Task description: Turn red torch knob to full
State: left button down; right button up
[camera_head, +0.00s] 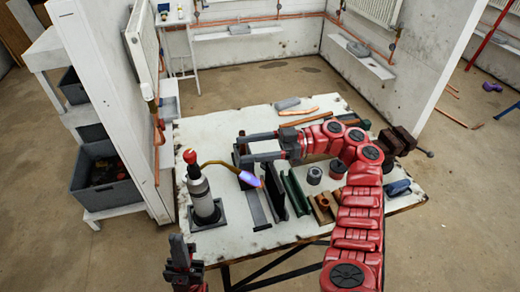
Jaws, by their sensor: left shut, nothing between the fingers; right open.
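The torch (202,195) stands upright on a dark square base at the left edge of the table. Its red knob (189,156) sits on top. A brass tube curves right from it to a nozzle with a blue-purple glow (249,179). My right gripper (240,148) is open and empty, its fingers pointing left toward the knob. It is to the right of the knob, apart from it, beyond the tube. My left gripper (177,240) is shut and empty, low in front of the table's left corner, below the torch.
The white table (215,135) holds dark green rails (295,192), small dark cylinders (314,175), a wooden block (322,208) and a vise (397,140). A partition wall (110,60) with a radiator stands close left of the torch. Grey bins (105,180) sit on shelves beyond it.

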jog(key=shift+w+d+b, duration=0.2)
jog(key=shift+d+b, duration=0.2)
jog(key=shift+d, duration=0.9)
jog(key=shift+d, duration=0.1)
